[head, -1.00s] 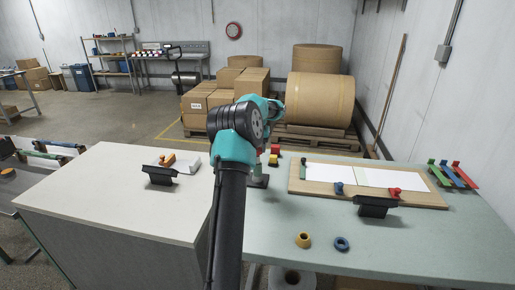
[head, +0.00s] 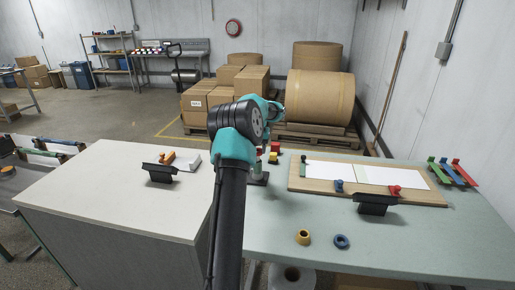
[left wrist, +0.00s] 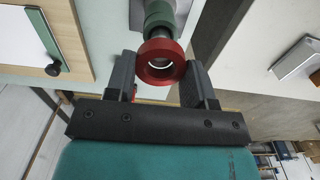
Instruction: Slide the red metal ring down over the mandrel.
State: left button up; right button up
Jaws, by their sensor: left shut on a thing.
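My left gripper (left wrist: 159,75) is shut on the red metal ring (left wrist: 147,58), with one finger on each side of it. Past the ring in the left wrist view is the mandrel (left wrist: 152,34), a metal post with a green ring (left wrist: 159,14) on it. The red ring lines up closely with the mandrel's end; I cannot tell whether it is around the post or just off its tip. In the head view my left arm hides the red ring and most of the mandrel; its dark base (head: 260,181) shows on the green table.
A yellow ring (head: 303,237) and a blue ring (head: 341,242) lie near the table's front. A wooden board (head: 300,186) with white sheets is at the right. Red and yellow pieces (head: 273,157) stand behind the mandrel. The white table (head: 100,205) is at the left.

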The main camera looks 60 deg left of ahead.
pick_arm(q)
jog(key=shift+f, duration=1.15)
jog(key=o, duration=1)
notch_tip(320, 180, up, 18)
jog(key=shift+f, duration=0.25)
dwell(0.7)
